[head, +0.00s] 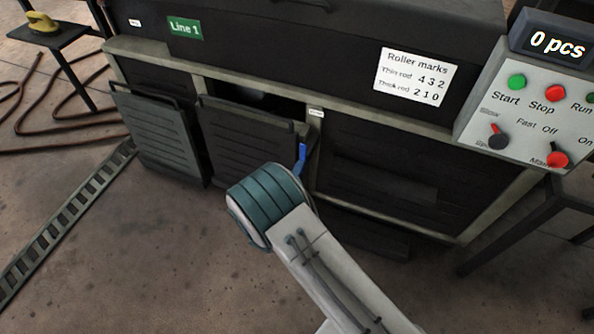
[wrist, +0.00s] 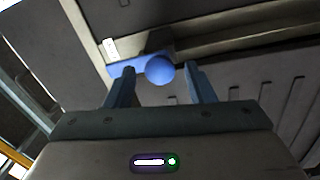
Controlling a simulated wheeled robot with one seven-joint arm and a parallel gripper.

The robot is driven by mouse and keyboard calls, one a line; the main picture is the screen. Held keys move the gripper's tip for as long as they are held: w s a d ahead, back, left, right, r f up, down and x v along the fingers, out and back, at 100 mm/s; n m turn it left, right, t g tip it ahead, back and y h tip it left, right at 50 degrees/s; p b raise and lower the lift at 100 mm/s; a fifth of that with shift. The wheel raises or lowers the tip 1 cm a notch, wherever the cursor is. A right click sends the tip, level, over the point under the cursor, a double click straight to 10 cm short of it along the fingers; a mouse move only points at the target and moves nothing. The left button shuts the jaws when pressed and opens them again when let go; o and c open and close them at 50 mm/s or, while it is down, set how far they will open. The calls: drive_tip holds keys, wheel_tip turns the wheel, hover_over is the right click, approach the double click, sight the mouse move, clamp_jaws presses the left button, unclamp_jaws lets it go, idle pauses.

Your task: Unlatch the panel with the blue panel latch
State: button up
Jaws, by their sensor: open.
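The blue panel latch (head: 302,155) is on the right edge of the middle slatted panel (head: 247,146) in the head view. Its blue bar and round knob (wrist: 158,70) show in the wrist view, ahead of my gripper (wrist: 160,86). The two fingers are open, with the knob between or just beyond their tips; I cannot tell whether they touch it. In the head view my arm hides the gripper's fingers. The top of the middle panel stands out from the frame, with a dark gap behind it.
A left slatted panel (head: 158,137) leans outward from the machine. A control box (head: 535,105) with buttons and switches stands at the right on a dark stand. A ladder-like rail (head: 65,225) and brown hoses (head: 35,105) lie on the left floor. The front floor is clear.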

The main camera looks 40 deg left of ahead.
drive_tip(key=p+v, duration=0.2)
drive_tip(key=v, duration=1)
drive_tip(key=shift+s, duration=0.3)
drive_tip(key=shift+w, duration=0.1)
